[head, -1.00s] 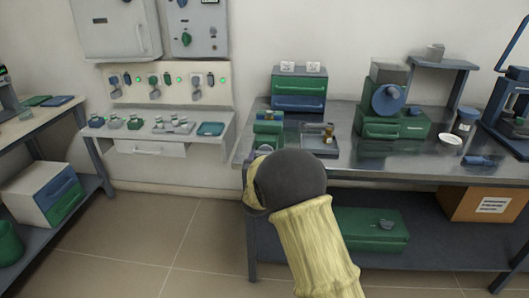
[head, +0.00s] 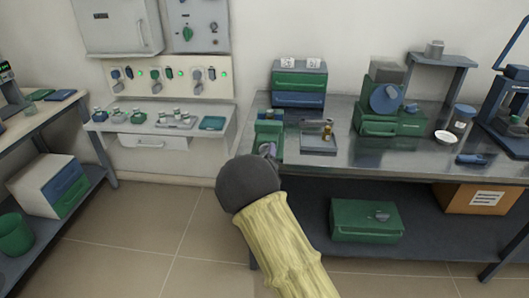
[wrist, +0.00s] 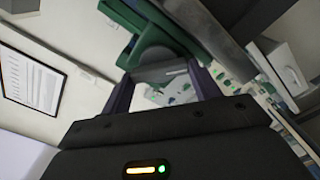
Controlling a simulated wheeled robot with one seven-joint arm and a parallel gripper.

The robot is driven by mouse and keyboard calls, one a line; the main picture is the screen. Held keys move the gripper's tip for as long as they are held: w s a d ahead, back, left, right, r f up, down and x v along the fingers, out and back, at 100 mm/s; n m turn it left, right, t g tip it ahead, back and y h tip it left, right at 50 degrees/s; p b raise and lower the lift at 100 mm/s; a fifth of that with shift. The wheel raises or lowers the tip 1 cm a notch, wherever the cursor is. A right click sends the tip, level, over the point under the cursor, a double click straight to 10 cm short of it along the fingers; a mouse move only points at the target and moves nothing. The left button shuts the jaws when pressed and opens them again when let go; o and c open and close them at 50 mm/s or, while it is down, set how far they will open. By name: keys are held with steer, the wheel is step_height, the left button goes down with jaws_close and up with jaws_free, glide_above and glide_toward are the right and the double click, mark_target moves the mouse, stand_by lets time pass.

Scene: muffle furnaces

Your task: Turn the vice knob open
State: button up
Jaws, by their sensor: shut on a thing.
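The green vice (head: 268,128) stands at the left end of the metal table, partly hidden behind my arm. My gripper (head: 268,152) is at the near side of the vice, and only a small purple-grey part of it shows past my wrist. The green body of the vice (wrist: 152,35) fills the space just beyond. The knob itself is hidden in the head view.
A tray with a small brass item (head: 318,138) lies right of the vice. A small drawer unit (head: 299,84) stands behind it. A green machine with a blue disc (head: 385,98) stands further right. A green box (head: 366,221) sits on the lower shelf.

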steer(key=shift+f+n+p, duration=0.35)
steer(key=shift+n+p, duration=0.1)
steer(key=shift+n, duration=0.55)
steer(key=o, duration=1)
steer(key=shift+r, duration=0.2)
steer(key=s, duration=1.7)
steer(key=shift+s+a, duration=0.25)
steer(key=shift+a, duration=0.05)
